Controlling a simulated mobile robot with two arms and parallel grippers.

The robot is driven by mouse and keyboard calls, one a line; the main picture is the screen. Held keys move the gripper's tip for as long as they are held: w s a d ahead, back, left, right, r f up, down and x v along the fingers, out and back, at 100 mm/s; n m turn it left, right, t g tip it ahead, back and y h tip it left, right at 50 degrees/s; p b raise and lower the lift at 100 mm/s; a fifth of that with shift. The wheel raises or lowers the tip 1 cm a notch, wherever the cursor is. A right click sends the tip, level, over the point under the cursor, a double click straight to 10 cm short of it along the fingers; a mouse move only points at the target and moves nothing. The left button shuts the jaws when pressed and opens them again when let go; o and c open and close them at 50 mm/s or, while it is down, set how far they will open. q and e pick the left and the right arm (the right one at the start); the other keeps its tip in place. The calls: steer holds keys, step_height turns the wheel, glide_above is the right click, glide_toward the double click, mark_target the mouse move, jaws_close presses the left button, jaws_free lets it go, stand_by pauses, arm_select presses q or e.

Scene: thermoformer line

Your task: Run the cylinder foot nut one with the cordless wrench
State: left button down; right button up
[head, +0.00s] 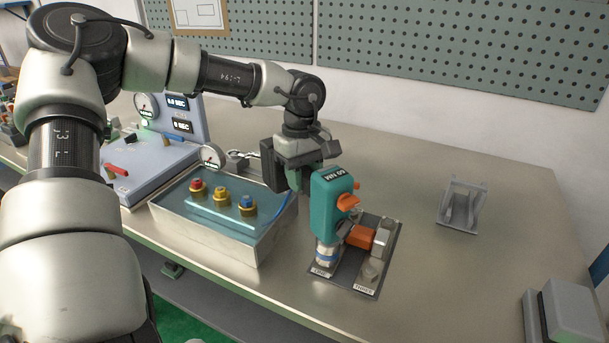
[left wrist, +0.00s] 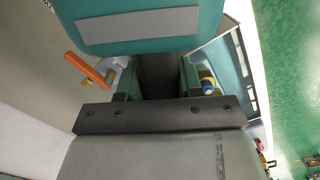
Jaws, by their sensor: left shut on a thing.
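The cordless wrench is a teal tool (head: 334,198) with a "60 NM" label and an orange lever. It is upright in the head view, and its teal body also fills the top of the left wrist view (left wrist: 150,30). My left gripper (head: 308,178) is shut on the wrench from its left side. The wrench's lower end is over the "ONE" corner of a dark plate (head: 350,280). The nut there is hidden, so I cannot tell whether the socket sits on it. An orange part and a grey metal block (head: 383,238) are on the plate. My right gripper is not in view.
A grey bracket (head: 462,206) stands to the right. The bench between plate and bracket is clear.

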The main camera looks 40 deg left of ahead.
arm_select(q)
steer(key=shift+f, duration=0.15)
steer(key=shift+b, duration=0.85)
stand_by(1.5)
steer(key=shift+f+b, duration=0.4)
steer(key=shift+b, duration=0.25)
stand_by(1.8)
steer(key=shift+s+f, duration=0.1)
steer(key=shift+f, duration=0.05)
stand_by(1.7)
